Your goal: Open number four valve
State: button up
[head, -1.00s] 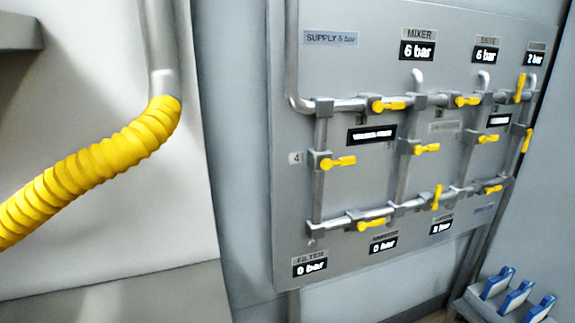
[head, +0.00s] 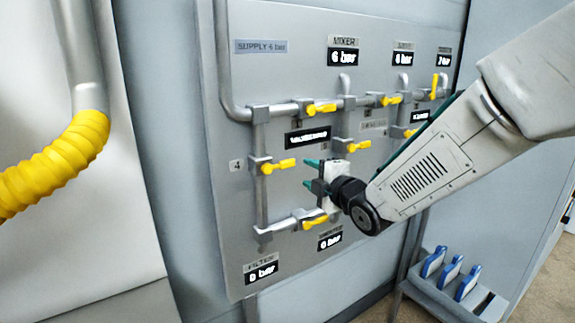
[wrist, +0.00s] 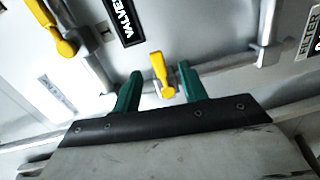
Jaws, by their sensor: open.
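The number four valve has a yellow handle (head: 278,166) lying level across its upright pipe, beside a small "4" label (head: 236,165). In the wrist view this handle (wrist: 162,75) shows between my two green fingers. My gripper (head: 309,172) is open and empty in front of the panel, just right of the handle's free end. In the head view there is a small gap between fingertips and handle, with no contact visible. The filter readout (head: 261,270) below shows 0 bar.
Another yellow valve handle (head: 321,108) lies on the upper pipe, and one (head: 315,222) on the lower pipe. My arm covers the panel's right side. A thick yellow hose (head: 60,165) is at left. A rack with blue-handled items (head: 450,273) stands low at right.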

aim_at(288, 165)
jog(key=shift+n+y, duration=0.6)
jog(key=shift+n, duration=0.1)
jog(key=x, duration=0.6)
jog(key=a+x, duration=0.1)
jog(key=x, duration=0.2)
jog(key=shift+s+r, duration=0.1)
jog(key=shift+s, duration=0.3)
grip_shut()
jog(key=shift+a, duration=0.1)
